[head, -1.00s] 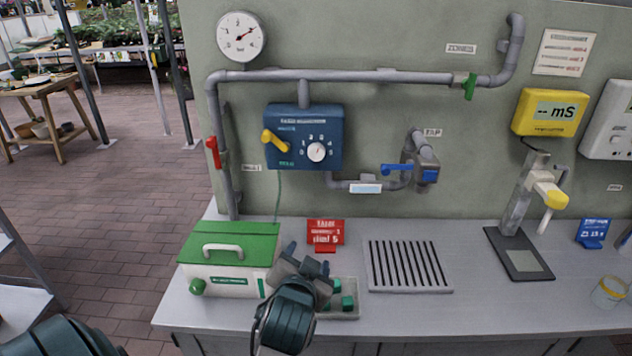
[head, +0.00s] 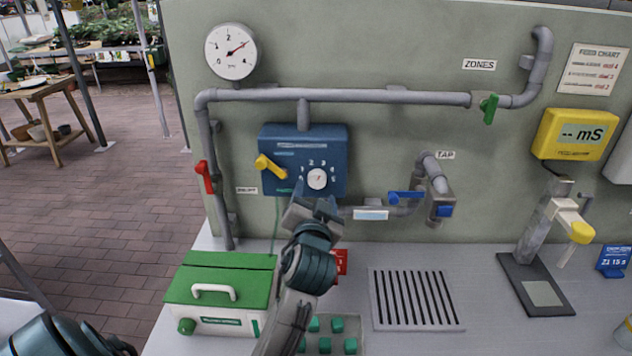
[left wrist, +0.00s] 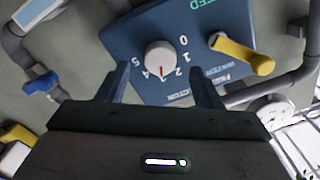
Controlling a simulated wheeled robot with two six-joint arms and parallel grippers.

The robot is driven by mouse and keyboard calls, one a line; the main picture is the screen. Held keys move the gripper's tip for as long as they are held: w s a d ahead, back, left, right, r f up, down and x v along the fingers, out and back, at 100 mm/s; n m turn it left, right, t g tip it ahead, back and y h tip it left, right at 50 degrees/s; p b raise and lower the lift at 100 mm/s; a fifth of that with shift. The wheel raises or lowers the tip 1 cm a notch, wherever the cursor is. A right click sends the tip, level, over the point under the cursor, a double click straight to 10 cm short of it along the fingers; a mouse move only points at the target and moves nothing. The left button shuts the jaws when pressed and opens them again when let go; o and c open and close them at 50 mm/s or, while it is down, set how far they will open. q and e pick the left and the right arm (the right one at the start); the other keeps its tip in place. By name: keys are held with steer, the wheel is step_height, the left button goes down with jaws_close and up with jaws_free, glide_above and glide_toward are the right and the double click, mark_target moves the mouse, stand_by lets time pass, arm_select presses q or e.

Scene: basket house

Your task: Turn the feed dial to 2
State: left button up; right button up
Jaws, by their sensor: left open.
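The feed dial is a white round knob (head: 317,179) on a blue box (head: 333,140) on the wall, with numbers around it. In the left wrist view the knob (left wrist: 160,58) has a red mark at its lower edge, near 2 and 3; I cannot tell exactly which number it meets. My left gripper (head: 315,207) is just below the knob in the head view, open and empty. In the left wrist view its two fingers (left wrist: 160,88) stand apart on either side below the knob, not visibly touching it. My right gripper is not in view.
A yellow lever (head: 270,167) is on the box, left of the dial. A blue tap handle (head: 406,196) and grey pipe (head: 360,96) run nearby.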

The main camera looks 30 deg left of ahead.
mark_target(316, 183)
arm_select(q)
steer(key=shift+r+p+x, duration=0.2)
steer(key=shift+p+x, duration=0.15)
steer(key=shift+x, duration=0.9)
steer(key=shift+w+a, duration=0.2)
steer(key=shift+w, duration=0.15)
steer(key=shift+w+a+f, duration=0.15)
steer(key=shift+w+a, duration=0.05)
steer(key=shift+w, duration=0.05)
steer(key=shift+c, duration=0.4)
steer(key=c, duration=0.9)
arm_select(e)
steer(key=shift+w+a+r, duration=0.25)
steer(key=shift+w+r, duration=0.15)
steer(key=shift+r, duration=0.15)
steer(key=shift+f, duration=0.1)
